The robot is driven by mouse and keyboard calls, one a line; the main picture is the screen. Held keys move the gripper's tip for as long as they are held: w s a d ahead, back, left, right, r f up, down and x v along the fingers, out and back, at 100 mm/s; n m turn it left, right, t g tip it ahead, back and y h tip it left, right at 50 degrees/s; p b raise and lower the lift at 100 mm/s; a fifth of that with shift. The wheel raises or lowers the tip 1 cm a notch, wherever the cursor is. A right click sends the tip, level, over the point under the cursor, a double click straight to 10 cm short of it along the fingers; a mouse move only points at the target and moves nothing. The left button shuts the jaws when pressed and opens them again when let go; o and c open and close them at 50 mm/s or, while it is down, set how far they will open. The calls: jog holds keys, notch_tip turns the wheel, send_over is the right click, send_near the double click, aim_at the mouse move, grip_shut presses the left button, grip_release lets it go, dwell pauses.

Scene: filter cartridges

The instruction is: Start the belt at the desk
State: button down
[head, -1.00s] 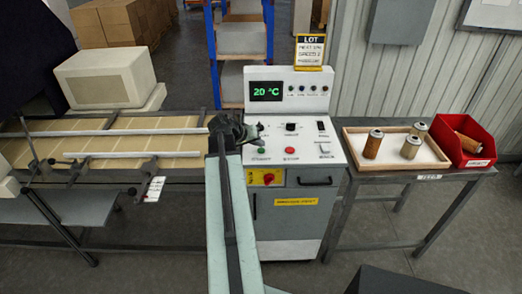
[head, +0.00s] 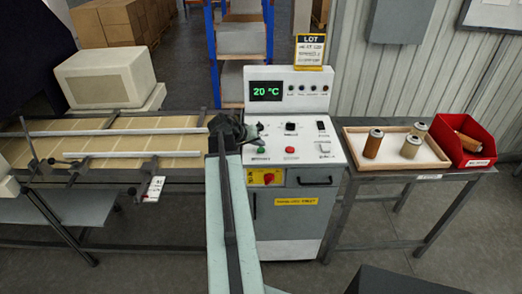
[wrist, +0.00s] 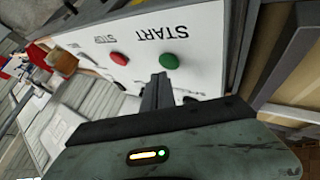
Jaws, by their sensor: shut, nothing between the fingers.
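The control desk (head: 345,157) stands in the middle, with a display reading 20 °C (head: 267,91). Its sloped top carries a green button (head: 262,150) and a red button (head: 289,150). The wrist view shows the green button (wrist: 170,61) beside the word START, and the red button (wrist: 119,58) beside STOP. My gripper (wrist: 160,82) is shut and empty, its tip close to the green button; I cannot tell whether it touches. In the head view my gripper (head: 252,132) is over the desk's left side. The belt (head: 130,145) lies left of the desk.
A red and yellow switch (head: 268,178) is on the desk's front. A side table (head: 385,173) on the right holds a wooden tray (head: 440,166) with several cartridges and a red bin (head: 486,137). A LOT sign (head: 310,50) stands on the desk.

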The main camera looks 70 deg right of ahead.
aim_at(259, 150)
jog(key=shift+f, duration=0.35)
jog(key=shift+f+b, duration=0.4)
jog(key=shift+b, duration=0.2)
dwell(0.6)
jog(key=shift+r+p, duration=0.85)
notch_tip(259, 150, up, 5)
jog(key=p, duration=0.5)
jog(key=shift+r, duration=0.1)
